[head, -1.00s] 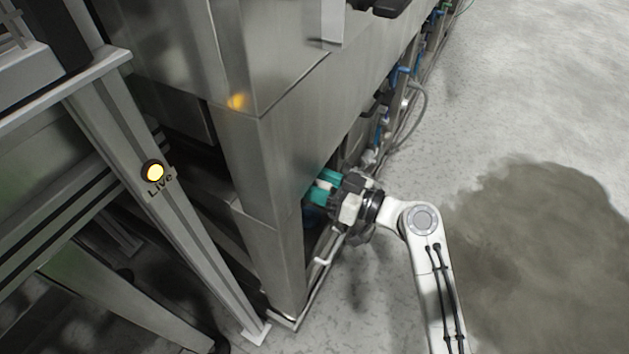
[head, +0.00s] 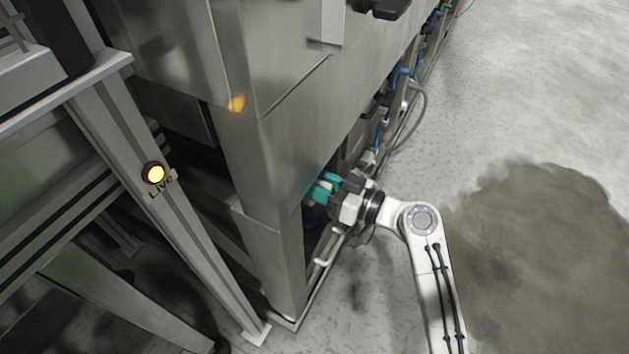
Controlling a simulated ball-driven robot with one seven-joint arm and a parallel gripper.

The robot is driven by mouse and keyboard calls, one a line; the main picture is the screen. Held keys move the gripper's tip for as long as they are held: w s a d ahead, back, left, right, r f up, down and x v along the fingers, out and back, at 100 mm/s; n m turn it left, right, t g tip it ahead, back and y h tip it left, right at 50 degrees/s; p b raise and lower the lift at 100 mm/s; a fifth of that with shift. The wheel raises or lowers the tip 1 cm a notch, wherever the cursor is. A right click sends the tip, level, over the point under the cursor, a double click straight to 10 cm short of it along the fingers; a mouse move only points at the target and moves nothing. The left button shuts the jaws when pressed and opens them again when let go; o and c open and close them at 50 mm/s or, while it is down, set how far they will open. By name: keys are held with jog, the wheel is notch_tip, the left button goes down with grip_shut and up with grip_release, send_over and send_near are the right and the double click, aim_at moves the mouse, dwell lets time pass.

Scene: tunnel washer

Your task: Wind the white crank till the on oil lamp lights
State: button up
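My gripper (head: 323,188) reaches in from the right at the lower side of the steel machine, behind its corner post. Its teal fingers close around a small white piece, which looks like the white crank's handle; the rest of the crank is hidden by the post and my gripper. A round lamp (head: 155,173) on the grey leg at the left glows yellow. The word beside it reads "Live". No lamp marked for oil can be made out in this view.
The steel corner post (head: 270,215) stands just left of my gripper. A thin pipe (head: 322,262) runs low beside it. Blue fittings and hoses (head: 393,78) line the machine further back. Open concrete floor with a dark damp patch (head: 545,255) lies to the right.

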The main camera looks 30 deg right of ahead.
jog(key=shift+w+d+f+m+p, duration=0.35)
jog(key=shift+m+p, duration=0.35)
jog(key=shift+m, duration=1)
jog(key=shift+w+d+f+m+p, duration=0.2)
jog(key=shift+d+m+p, duration=0.4)
jog(key=shift+m, duration=1.1)
jog(key=shift+w+d+f+m+p, duration=0.25)
jog(key=shift+m+p, duration=0.6)
jog(key=shift+m, duration=0.85)
jog(key=o, duration=0.8)
jog(key=p+v, duration=0.1)
jog(key=v, duration=0.9)
jog(key=shift+s+d, duration=0.2)
jog(key=shift+s, duration=0.1)
